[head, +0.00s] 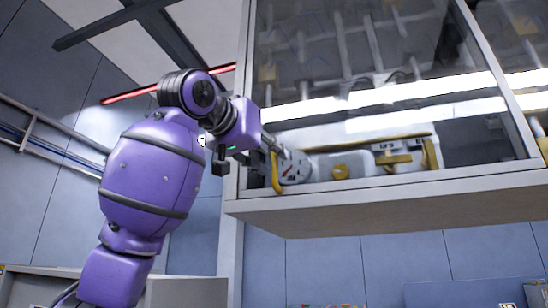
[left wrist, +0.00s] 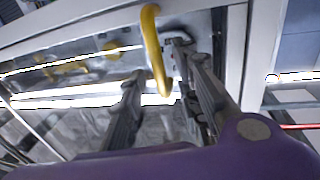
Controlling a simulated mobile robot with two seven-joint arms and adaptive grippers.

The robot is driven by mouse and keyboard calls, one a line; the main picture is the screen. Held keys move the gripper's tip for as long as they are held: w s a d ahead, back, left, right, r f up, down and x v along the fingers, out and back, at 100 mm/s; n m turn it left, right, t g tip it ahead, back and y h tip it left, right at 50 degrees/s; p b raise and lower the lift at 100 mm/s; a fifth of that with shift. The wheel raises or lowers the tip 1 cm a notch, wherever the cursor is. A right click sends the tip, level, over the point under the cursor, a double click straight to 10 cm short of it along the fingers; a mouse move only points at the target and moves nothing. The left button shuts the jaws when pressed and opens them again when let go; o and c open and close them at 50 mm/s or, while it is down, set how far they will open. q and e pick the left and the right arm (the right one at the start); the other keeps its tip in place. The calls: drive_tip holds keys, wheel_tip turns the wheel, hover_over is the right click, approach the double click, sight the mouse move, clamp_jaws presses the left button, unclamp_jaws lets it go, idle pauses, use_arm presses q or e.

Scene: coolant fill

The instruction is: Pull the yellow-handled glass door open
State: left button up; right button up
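The glass door (head: 370,50) is a large pane in a pale metal frame on a raised cabinet, and it looks shut. Its yellow handle (head: 275,172) is a curved vertical bar near the door's lower left corner. My left gripper (head: 277,150) is at the handle. In the left wrist view, the yellow handle (left wrist: 152,45) runs between the two spread fingers of my left gripper (left wrist: 158,60). The fingers look open, with gaps beside the bar; whether either one touches it I cannot tell. My right gripper is not in view.
Behind the glass are white equipment with yellow parts (head: 395,158) and pipes. The cabinet's pale lower ledge (head: 390,205) juts out under the door. Blue-grey wall panels (head: 310,265) lie below. The space left of the cabinet holds only my arm and the wall.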

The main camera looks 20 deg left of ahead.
use_arm(q)
drive_tip(key=x, duration=0.3)
drive_tip(key=shift+f, duration=0.15)
drive_tip(key=shift+s+a, duration=0.1)
drive_tip(key=shift+s, duration=0.2)
drive_tip(key=shift+c, duration=0.6)
drive_tip(key=shift+w, duration=0.1)
clamp_jaws()
